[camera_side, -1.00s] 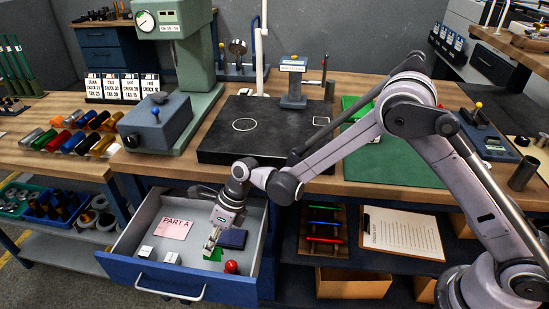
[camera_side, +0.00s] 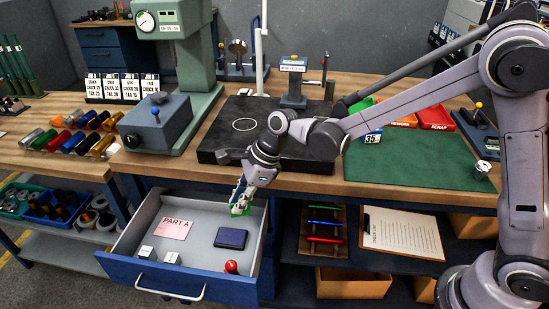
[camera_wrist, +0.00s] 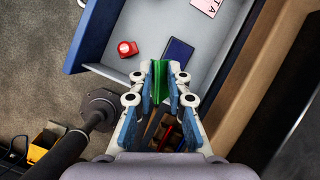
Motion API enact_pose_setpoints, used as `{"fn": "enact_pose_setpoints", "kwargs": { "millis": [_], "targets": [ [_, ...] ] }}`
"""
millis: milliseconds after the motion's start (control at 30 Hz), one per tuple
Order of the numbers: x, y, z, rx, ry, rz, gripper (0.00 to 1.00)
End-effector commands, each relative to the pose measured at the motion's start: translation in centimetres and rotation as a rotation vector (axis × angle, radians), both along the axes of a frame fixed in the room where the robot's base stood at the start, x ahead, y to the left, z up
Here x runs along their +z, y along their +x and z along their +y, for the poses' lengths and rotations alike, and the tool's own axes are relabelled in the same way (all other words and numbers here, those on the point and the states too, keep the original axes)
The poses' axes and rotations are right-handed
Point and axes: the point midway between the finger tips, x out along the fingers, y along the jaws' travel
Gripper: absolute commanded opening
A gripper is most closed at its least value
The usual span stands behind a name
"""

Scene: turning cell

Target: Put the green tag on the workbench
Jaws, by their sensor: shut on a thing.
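My gripper (camera_side: 239,208) is shut on the green tag (camera_side: 238,211) and holds it above the right side of the open drawer (camera_side: 122,255). In the wrist view the green tag (camera_wrist: 160,80) stands on edge between the two fingers of my gripper (camera_wrist: 164,82). The wooden workbench (camera_side: 330,182) runs behind and above the drawer, and its front edge lies close behind my gripper.
The drawer holds a dark blue box (camera_side: 230,238), a red object (camera_side: 231,267), a pink card (camera_side: 172,229) and two white blocks. On the bench are a black plate (camera_side: 215,146), a green mat (camera_side: 400,172), red trays (camera_side: 437,120) and a green press (camera_side: 192,60).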

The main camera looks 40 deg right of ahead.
Motion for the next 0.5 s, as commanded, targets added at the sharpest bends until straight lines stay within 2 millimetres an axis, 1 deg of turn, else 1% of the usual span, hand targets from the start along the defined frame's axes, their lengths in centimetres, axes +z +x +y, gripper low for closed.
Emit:
{"fn": "enact_pose_setpoints", "kwargs": {
  "millis": [100, 500],
  "targets": [
    [1.1, -0.4, -1.2, 0.059, -0.030, -0.048, 0.00],
    [4.3, -2.1, -4.8, 0.273, -0.143, -0.203, 0.00]
  ]
}}
